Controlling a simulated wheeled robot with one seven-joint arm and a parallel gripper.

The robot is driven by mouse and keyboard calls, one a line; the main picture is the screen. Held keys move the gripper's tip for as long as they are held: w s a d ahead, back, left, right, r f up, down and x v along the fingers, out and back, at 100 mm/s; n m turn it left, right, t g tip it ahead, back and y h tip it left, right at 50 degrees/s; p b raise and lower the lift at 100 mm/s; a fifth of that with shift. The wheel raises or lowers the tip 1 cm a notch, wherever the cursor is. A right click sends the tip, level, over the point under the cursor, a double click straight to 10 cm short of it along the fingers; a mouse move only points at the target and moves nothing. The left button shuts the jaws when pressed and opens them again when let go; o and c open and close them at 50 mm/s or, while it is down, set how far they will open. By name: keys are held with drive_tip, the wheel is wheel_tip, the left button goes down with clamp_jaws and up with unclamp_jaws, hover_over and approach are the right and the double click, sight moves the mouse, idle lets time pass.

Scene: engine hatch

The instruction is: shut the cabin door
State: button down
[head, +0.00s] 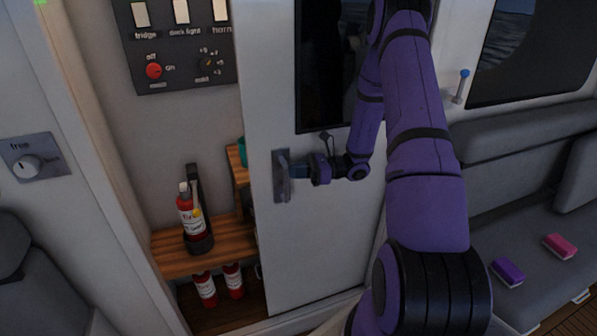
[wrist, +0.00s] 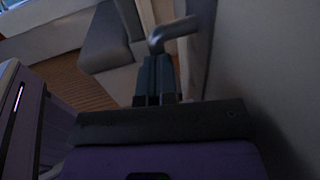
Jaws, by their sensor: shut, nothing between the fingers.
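The cabin door (head: 325,245) is a pale panel with a dark window in its upper part. It stands partway across the opening, with a gap on its left through which shelves show. A grey metal handle plate (head: 281,176) is on its left edge. My gripper (head: 295,170) is at that handle, its fingers shut with nothing between them. In the wrist view the shut fingertips (wrist: 157,65) are close to a bent grey handle lever (wrist: 172,34); I cannot tell whether they touch. My purple arm hides the right part of the door.
A switch panel (head: 180,45) is on the wall at the upper left. A red extinguisher (head: 190,215) stands on a wooden shelf (head: 205,250) inside the opening, with red cans below. A grey bench (head: 535,220) on the right holds a purple block (head: 507,271) and a pink block (head: 560,246).

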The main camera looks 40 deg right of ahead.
drive_tip(key=s+a+x, duration=0.1)
drive_tip(key=s+x, duration=0.2)
drive_tip(key=x, duration=1.5)
drive_tip(key=s+a+x, duration=0.2)
drive_tip(key=s+x, duration=0.1)
drive_tip(key=x, duration=1.5)
drive_tip(key=shift+s+a, duration=0.2)
drive_tip(key=shift+a+r, duration=0.1)
drive_tip(key=shift+r, duration=0.1)
